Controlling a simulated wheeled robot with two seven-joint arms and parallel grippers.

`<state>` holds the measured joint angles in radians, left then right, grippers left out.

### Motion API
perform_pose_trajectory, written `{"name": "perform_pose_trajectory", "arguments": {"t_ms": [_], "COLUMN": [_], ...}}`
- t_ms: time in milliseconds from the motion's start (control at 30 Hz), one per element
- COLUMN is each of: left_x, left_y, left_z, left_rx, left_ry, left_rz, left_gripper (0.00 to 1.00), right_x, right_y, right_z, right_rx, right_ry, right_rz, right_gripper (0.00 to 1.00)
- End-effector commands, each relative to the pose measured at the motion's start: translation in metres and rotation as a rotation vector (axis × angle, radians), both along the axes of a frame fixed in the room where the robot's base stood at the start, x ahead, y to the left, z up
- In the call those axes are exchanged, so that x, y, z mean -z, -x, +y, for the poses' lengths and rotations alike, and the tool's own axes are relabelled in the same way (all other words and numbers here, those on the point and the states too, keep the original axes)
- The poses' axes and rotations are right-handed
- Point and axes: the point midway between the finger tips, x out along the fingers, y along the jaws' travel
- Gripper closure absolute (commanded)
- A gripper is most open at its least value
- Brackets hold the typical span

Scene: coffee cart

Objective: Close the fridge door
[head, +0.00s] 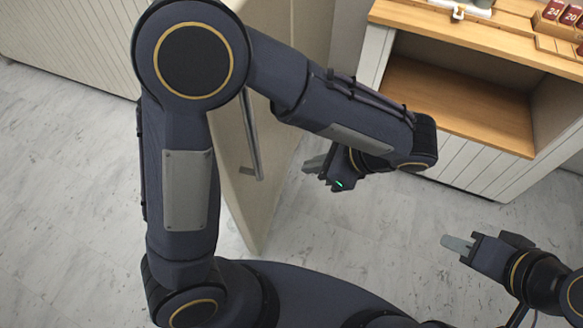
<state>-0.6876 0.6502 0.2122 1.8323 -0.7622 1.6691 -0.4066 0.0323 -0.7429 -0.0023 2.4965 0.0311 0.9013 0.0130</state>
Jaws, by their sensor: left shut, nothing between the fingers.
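The fridge door (236,180) is a beige panel that stands out over the floor in the middle left of the head view, apparently open. A grey vertical bar handle (252,140) is on its face. My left arm crosses in front and hides much of the door and the fridge body. My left gripper (313,166) is shut and empty, just right of the door's edge; I cannot tell whether it touches the door. My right gripper (455,243) is at the lower right, over the floor and away from the door; its finger opening is not clear.
A white panelled counter (455,172) with a wooden top (480,42) and an open wooden shelf (450,98) stands at the upper right. Marble-look floor (370,235) is clear between door and counter.

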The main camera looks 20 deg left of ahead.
Motion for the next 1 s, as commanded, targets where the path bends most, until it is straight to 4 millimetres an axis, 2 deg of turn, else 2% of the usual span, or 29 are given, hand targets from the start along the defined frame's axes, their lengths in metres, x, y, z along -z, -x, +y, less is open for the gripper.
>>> {"name": "perform_pose_trajectory", "arguments": {"t_ms": [100,233,667,800,1000], "left_x": [0.006,0.014,0.077,0.075,0.075], "left_y": [-0.002,-0.003,-0.01,-0.013,-0.016], "left_z": [-0.007,0.001,0.063,0.084,0.1], "left_rx": [0.042,0.042,0.038,0.037,0.039], "left_ry": [-0.037,-0.04,-0.04,-0.036,-0.036], "left_rz": [0.007,0.009,0.011,0.007,0.007], "left_gripper": [1.0,1.0,1.0,1.0,1.0], "right_x": [0.003,0.005,0.017,0.015,0.015], "right_y": [0.0,0.0,0.0,0.0,0.0], "right_z": [0.0,0.0,0.0,0.0,0.0], "right_rx": [0.0,0.0,0.0,0.0,0.0], "right_ry": [0.0,0.0,0.0,0.0,0.0], "right_rz": [0.0,0.0,0.0,0.0,0.0], "right_gripper": [0.68,0.68,0.68,0.68,0.68]}}
